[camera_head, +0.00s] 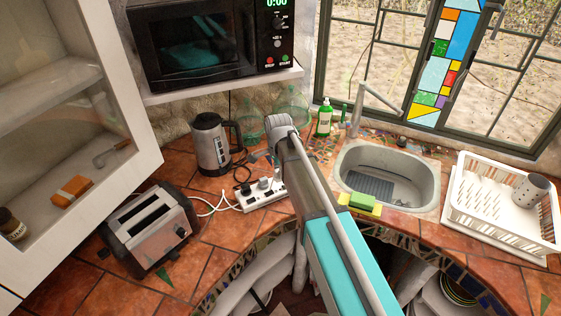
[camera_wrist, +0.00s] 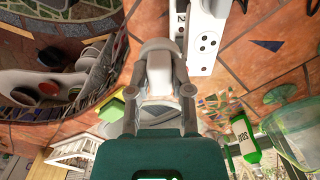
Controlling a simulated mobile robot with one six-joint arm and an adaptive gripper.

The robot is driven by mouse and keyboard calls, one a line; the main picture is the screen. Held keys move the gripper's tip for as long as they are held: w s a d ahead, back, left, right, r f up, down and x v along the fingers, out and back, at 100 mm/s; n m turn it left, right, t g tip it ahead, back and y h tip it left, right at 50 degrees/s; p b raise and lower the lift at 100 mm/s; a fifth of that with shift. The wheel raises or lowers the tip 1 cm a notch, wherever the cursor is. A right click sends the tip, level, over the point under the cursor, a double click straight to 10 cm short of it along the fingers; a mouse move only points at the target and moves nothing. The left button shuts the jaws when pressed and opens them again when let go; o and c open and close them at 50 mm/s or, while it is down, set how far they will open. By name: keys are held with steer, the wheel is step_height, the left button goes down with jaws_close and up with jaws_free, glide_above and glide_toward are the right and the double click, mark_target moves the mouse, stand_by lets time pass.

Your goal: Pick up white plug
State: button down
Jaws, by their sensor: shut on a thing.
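My gripper (camera_wrist: 160,56) is in the middle of the wrist view, its two grey fingers closed on either side of a white plug (camera_wrist: 160,78). The plug appears as a pale block between the fingers, partly covered by them. A white power strip (camera_wrist: 207,42) lies beside and beyond the gripper in that view. In the head view the power strip (camera_head: 254,200) sits on the tiled counter with plugs and cables in it. There my arm hides most of the gripper, and I cannot make out the held plug.
A toaster (camera_head: 152,228) and a kettle (camera_head: 211,145) stand left of the strip. A sink (camera_head: 430,190) with a green-yellow sponge (camera_head: 362,202) and a white dish rack (camera_head: 485,225) are to the right. A green soap bottle (camera_head: 324,119) and glass jars stand behind.

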steer(key=shift+s+r+p, duration=0.2)
steer(key=shift+s+r, duration=0.1)
steer(key=shift+s, duration=0.4)
steer(key=shift+s+r+p, duration=0.25)
steer(key=shift+s+r, duration=0.1)
steer(key=shift+s, duration=0.4)
steer(key=shift+s+r+p, duration=0.2)
steer(key=shift+s+r, duration=0.1)
steer(key=shift+s, duration=0.4)
steer(key=shift+d, duration=0.1)
steer(key=s+d+f+m+b, duration=0.1)
steer(key=s+d, duration=0.2)
steer(key=d, duration=0.4)
steer(key=s+d+f+b, duration=0.1)
steer(key=s+d, duration=0.2)
steer(key=d, duration=0.4)
steer(key=shift+d+f+m, duration=0.15)
steer(key=shift+m, duration=0.25)
